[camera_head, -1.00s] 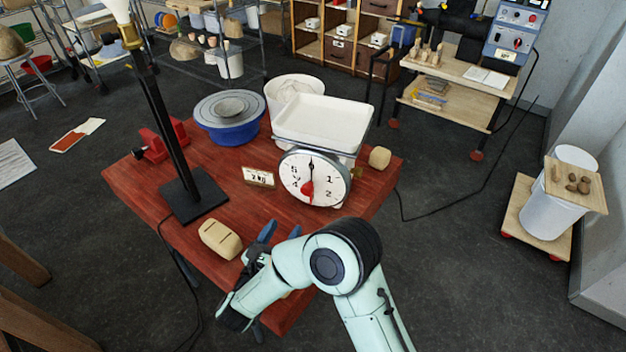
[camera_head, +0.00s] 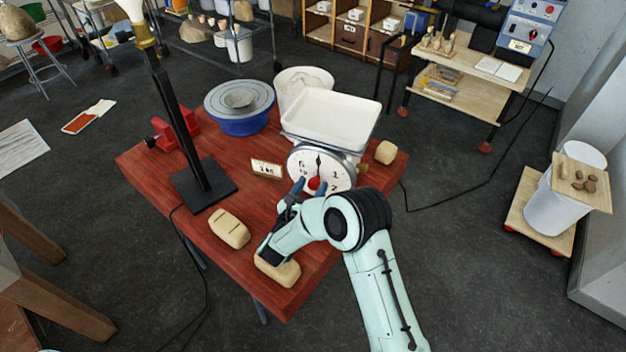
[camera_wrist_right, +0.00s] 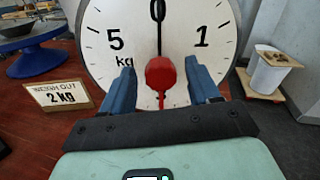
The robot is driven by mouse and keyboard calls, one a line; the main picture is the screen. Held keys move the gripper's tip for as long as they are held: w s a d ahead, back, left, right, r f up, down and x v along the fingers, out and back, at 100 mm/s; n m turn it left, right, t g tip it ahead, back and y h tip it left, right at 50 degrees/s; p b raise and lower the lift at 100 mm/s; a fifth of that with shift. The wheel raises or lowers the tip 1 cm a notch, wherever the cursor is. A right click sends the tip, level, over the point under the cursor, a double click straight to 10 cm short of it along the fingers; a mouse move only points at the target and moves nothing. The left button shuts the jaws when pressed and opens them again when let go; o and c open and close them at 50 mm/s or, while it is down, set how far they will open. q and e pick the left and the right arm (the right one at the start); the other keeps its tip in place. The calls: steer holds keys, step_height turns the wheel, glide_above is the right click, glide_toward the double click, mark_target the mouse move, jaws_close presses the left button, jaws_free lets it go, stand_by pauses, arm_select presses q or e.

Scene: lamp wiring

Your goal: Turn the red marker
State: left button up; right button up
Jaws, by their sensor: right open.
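The red marker (camera_wrist_right: 160,73) sits on the lower middle of the white scale dial (camera_wrist_right: 105,70), with its thin tip pointing down. It also shows in the head view (camera_head: 313,184). A black needle points up to 0. My right gripper (camera_wrist_right: 159,66) is open, with one blue finger on each side of the marker and a visible gap to it. In the head view my right gripper (camera_head: 312,187) is in front of the dial's lower part. The scale's white tray (camera_head: 330,118) looks empty. My left gripper is not in view.
A small sign (camera_wrist_right: 58,95) reading "WEIGH OUT 2 kg" stands left of the dial. Clay blocks (camera_head: 230,228) lie on the red table (camera_head: 150,175), one beneath my right arm. A black lamp stand (camera_head: 204,188) and a blue wheel (camera_head: 240,107) stand to the left.

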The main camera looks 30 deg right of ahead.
steer(key=shift+w+d, duration=0.4)
steer(key=shift+d, duration=0.15)
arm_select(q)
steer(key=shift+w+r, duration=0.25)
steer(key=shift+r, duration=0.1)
